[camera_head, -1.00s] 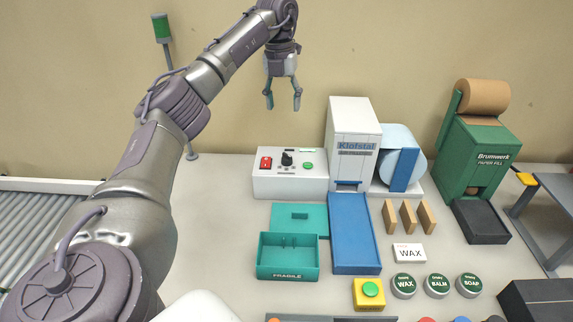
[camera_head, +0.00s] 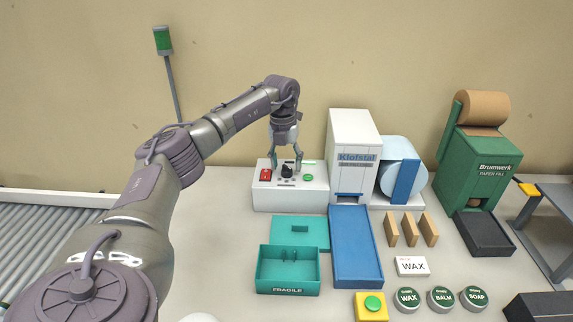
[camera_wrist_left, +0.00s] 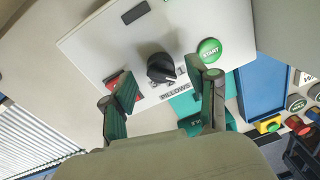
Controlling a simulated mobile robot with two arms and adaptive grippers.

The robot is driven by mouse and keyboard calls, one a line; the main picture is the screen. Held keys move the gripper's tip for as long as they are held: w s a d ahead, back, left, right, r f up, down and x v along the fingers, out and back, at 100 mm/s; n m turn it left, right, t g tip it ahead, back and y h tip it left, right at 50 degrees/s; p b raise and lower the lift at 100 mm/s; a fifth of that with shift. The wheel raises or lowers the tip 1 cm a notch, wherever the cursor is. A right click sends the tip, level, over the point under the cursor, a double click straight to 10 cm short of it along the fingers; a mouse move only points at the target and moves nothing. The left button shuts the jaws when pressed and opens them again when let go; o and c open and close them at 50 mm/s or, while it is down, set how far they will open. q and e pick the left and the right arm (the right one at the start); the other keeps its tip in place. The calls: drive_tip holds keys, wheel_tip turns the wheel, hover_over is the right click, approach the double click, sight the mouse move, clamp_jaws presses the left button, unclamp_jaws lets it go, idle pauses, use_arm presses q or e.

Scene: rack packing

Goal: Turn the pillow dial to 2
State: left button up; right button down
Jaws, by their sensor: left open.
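The pillow dial (camera_head: 287,171) is a black knob on top of the white control box (camera_head: 290,199), between a red switch (camera_head: 265,175) and a green START button (camera_head: 308,177). My left gripper (camera_head: 286,166) is open and points down over the box, its fingers on either side of the dial. In the left wrist view the dial (camera_wrist_left: 161,67) lies beyond and between the open fingertips (camera_wrist_left: 163,84), with no contact visible. My right gripper is not in view.
The white Klofstal machine (camera_head: 353,141) stands just right of the box, with a blue chute (camera_head: 356,246) in front. A teal FRAGILE box (camera_head: 288,277) sits open nearer me. Clear table lies left of the control box.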

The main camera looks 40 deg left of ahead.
use_arm(q)
drive_tip(key=shift+f, duration=0.75)
drive_tip(key=shift+d, duration=0.1)
clamp_jaws()
